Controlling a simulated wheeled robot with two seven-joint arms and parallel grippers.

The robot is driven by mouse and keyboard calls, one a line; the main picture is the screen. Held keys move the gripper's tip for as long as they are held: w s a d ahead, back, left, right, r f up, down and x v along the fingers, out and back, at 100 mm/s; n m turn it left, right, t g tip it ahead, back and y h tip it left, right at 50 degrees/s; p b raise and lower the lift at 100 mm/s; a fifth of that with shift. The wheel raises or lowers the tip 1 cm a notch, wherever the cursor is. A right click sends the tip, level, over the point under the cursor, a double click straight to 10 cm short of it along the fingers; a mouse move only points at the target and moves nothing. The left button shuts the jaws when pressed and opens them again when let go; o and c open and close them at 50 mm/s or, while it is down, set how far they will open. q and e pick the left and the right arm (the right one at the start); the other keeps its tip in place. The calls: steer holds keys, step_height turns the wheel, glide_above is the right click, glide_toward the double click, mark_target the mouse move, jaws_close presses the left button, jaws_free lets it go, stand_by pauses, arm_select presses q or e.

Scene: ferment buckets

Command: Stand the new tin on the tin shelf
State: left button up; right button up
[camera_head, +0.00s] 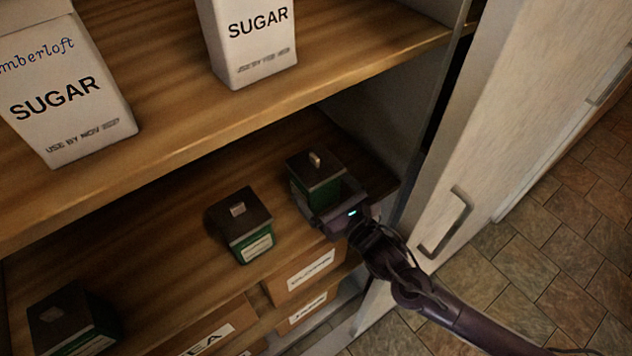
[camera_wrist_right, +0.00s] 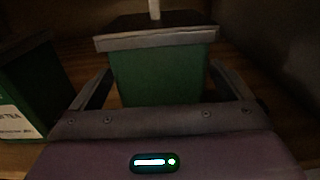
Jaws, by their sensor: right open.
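A green tin with a dark lid and a pale knob (camera_head: 316,167) stands upright at the right end of the lower wooden shelf (camera_head: 160,222). It also fills the middle of the right wrist view (camera_wrist_right: 163,75). My right gripper (camera_head: 325,205) is open, its fingers on either side of this tin, with gaps showing beside it. A second green tin with a dark lid and white label (camera_head: 246,230) stands to its left; a third (camera_head: 70,325) is at the lower left. I cannot tell which tin is the new one. My left gripper does not show.
Two white sugar cartons (camera_head: 255,40) (camera_head: 68,95) stand on the upper shelf (camera_head: 330,60), which overhangs the tins. Labelled drawers (camera_head: 305,272) lie below. An open cabinet door with a handle (camera_head: 445,222) is close to my right arm.

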steer(key=shift+b+v, duration=0.45)
steer(key=shift+v, duration=1.65)
